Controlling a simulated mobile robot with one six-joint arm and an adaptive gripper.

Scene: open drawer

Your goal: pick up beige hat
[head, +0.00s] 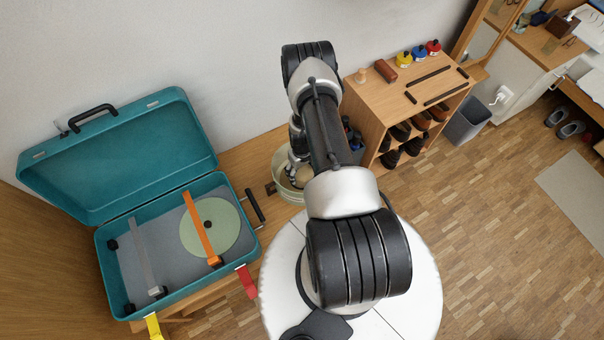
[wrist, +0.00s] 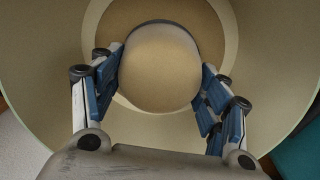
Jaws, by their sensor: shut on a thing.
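The beige hat (wrist: 160,65) shows in the wrist view as a rounded tan crown with a dark band along its far edge and a wider tan area beyond. My gripper (wrist: 161,82) has its blue-padded fingers on both sides of the crown and is shut on it. The hat is inside a pale round container (wrist: 262,40), whose wall surrounds it. In the head view my gripper (head: 293,178) reaches down into this container, and my arm hides much of it. Only a small tan part of the hat shows there. I cannot tell whether the hat touches the container's bottom.
An open teal case (head: 108,262) lies left of the container, with a pale green disc (head: 190,238) and an orange bar (head: 199,222) in it. A wooden shoe shelf (head: 372,108) stands to the right. A grey bin (head: 465,122) is beside it. The right floor is mostly clear.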

